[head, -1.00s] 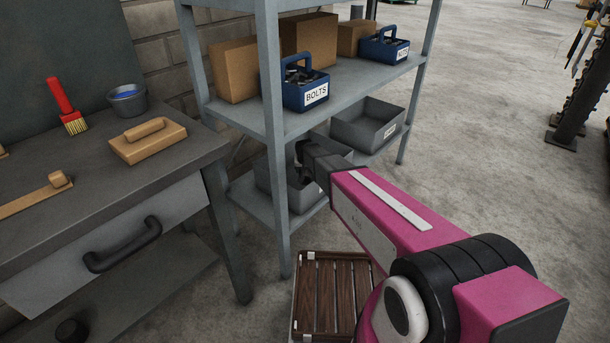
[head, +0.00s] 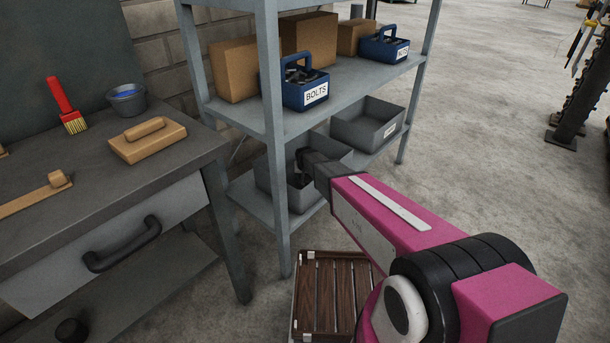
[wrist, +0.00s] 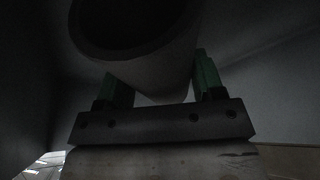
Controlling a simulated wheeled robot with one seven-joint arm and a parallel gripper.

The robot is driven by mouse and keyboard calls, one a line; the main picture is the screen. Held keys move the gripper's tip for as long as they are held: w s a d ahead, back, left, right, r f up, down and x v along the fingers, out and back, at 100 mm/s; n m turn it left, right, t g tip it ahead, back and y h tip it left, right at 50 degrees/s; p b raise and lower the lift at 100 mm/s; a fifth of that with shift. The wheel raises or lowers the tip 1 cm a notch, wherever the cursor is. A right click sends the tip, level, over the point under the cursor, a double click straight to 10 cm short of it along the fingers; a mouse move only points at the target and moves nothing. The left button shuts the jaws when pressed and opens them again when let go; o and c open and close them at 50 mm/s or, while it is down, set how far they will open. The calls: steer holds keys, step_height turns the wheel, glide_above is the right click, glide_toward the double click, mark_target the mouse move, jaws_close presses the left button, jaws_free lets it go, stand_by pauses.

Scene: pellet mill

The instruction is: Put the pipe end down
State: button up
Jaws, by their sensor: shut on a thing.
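The pipe end (wrist: 140,55) is a short grey tube with a dark open mouth, filling the top of the wrist view. My gripper (wrist: 160,85) has green-lined fingers on both sides of it and is shut on it. In the head view my gripper (head: 303,170) is dark and reaches over the left grey bin (head: 335,150) on the lower shelf. The pipe end is hidden there, so I cannot tell whether it touches the bin's floor.
A second grey bin (head: 385,128) with a label stands to the right on the same shelf. The shelf's front post (head: 277,170) is close to my gripper's left. The upper shelf (head: 345,82) above carries cartons and blue totes. A slatted wooden crate (head: 328,290) is on the floor.

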steer(key=o, duration=1.4)
steer(key=shift+c, duration=0.2)
steer(key=v, duration=1.3)
steer(key=s+d+r+g, duration=0.2)
steer(key=s+d, duration=1)
steer(key=s+d+r+g, duration=0.2)
steer(key=s+d, duration=1)
steer(key=s, duration=0.1)
steer(key=shift+d+r+m+g, duration=0.2)
steer(key=shift+m+g, duration=0.1)
steer(key=shift+m, duration=0.1)
